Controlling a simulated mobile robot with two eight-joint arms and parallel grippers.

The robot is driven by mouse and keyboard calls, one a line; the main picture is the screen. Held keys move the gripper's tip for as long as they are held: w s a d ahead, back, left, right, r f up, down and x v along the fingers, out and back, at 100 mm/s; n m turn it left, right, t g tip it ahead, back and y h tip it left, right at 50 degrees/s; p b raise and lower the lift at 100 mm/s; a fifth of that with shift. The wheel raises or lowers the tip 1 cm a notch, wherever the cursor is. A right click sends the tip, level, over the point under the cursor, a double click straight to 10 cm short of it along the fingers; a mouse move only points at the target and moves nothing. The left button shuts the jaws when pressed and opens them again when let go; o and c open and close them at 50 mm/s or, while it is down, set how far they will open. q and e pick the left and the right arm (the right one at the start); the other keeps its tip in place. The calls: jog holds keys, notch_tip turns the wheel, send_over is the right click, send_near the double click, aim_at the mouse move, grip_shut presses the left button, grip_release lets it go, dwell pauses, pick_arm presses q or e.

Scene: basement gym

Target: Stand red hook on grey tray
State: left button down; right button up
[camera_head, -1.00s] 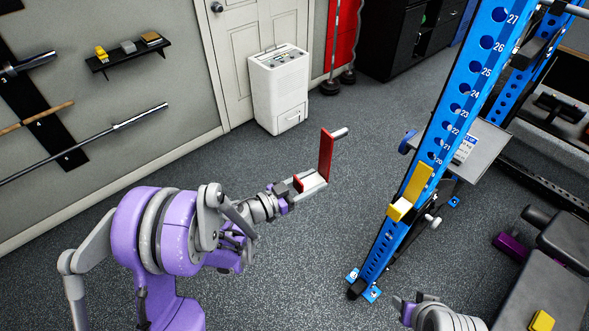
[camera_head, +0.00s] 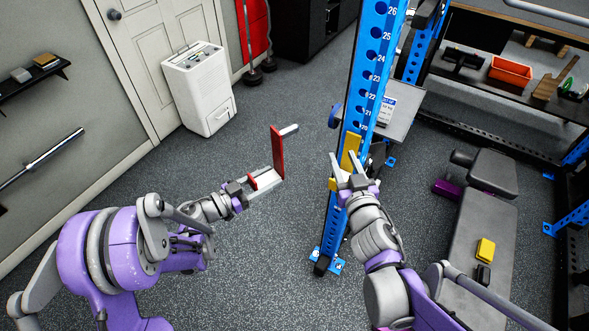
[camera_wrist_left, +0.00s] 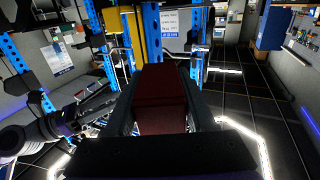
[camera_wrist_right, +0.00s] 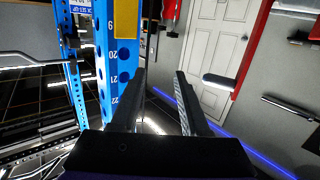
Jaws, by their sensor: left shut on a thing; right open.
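The red hook (camera_head: 277,150), an upright red plate with a grey peg at its top, is in my left gripper (camera_head: 264,181). The gripper is shut on its lower part and holds it above the floor, left of the blue rack. Its red body fills the middle of the left wrist view (camera_wrist_left: 163,90). Its red edge also shows in the right wrist view (camera_wrist_right: 254,50). My right gripper (camera_head: 348,158) is open and empty, in front of the blue upright by the yellow hook. The grey tray (camera_head: 403,121) is behind the upright, partly hidden by it; a white label stands there.
The blue upright (camera_head: 376,65) carries a yellow hook (camera_head: 351,147), partly covered by my right gripper. A padded bench (camera_head: 483,235) with a yellow block (camera_head: 486,249) is at right. A white appliance (camera_head: 201,90) stands by the door. Floor between appliance and rack is clear.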

aim_at(282, 155)
jog(key=a+n+y, duration=0.1)
jog(key=a+y, duration=0.1)
jog(key=a, duration=0.1)
jog(key=a+f+n+g+y, duration=0.1)
jog(key=a+n+y, duration=0.1)
jog(key=a+y, duration=0.1)
jog(key=a+f+n+y, duration=0.1)
jog(key=a+n+y, duration=0.1)
jog(key=a, duration=0.3)
jog(key=shift+a+g+y, duration=0.1)
jog(key=shift+g+y, duration=0.3)
jog(key=shift+y, duration=0.2)
jog(key=x, duration=1.1)
jog(key=shift+w+a+f+n, duration=0.15)
jog(key=shift+a+n, duration=0.15)
jog(key=shift+a, duration=0.2)
grip_shut()
pick_arm(q)
jog(key=shift+d+r, duration=0.1)
pick_arm(e)
jog(key=shift+a, duration=0.2)
